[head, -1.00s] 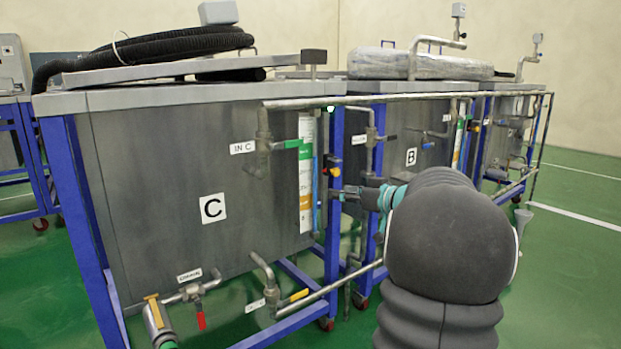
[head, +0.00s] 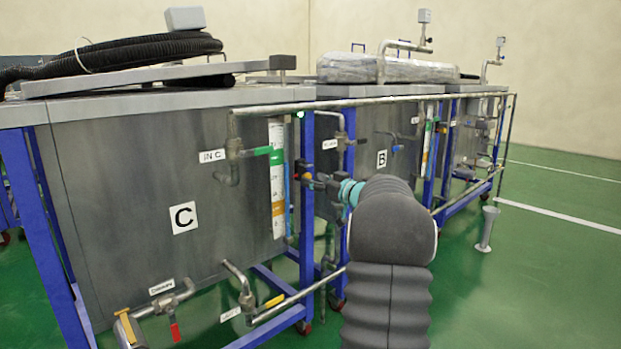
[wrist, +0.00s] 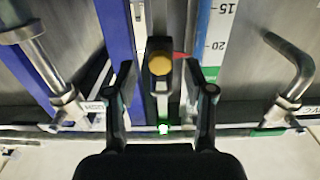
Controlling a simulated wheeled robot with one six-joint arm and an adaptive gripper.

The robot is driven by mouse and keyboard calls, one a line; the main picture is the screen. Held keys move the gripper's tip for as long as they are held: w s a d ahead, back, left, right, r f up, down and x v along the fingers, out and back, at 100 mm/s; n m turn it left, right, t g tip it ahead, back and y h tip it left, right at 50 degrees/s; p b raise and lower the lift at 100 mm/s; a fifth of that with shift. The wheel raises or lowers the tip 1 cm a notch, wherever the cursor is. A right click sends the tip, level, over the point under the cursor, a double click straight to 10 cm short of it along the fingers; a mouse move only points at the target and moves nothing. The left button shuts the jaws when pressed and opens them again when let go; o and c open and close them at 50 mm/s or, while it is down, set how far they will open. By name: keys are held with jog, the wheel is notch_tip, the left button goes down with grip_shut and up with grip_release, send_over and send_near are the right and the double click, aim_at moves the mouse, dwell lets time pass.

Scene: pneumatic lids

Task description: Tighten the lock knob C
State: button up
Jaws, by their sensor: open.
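The likely lock knob C (wrist: 160,64) shows in the wrist view as a round yellow-orange face on a dark body. In the head view it is a small orange spot (head: 306,176) beside the blue post, right of tank C (head: 160,200). My gripper (wrist: 158,68) is open, with one dark finger on each side of the knob and visible gaps between. In the head view my gripper (head: 322,183) is at the knob, and my arm hides part of the area behind it. Contact cannot be told.
A level gauge strip (head: 277,180) and a green-handled valve (head: 262,151) are left of the knob. A horizontal pipe (head: 370,103) runs above. Tank B (head: 350,150) stands behind my arm. Green floor (head: 540,270) is open at the right.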

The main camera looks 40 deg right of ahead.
jog(key=shift+w+a, duration=0.1)
jog(key=shift+w, duration=1.2)
jog(key=shift+c, duration=0.2)
grip_shut()
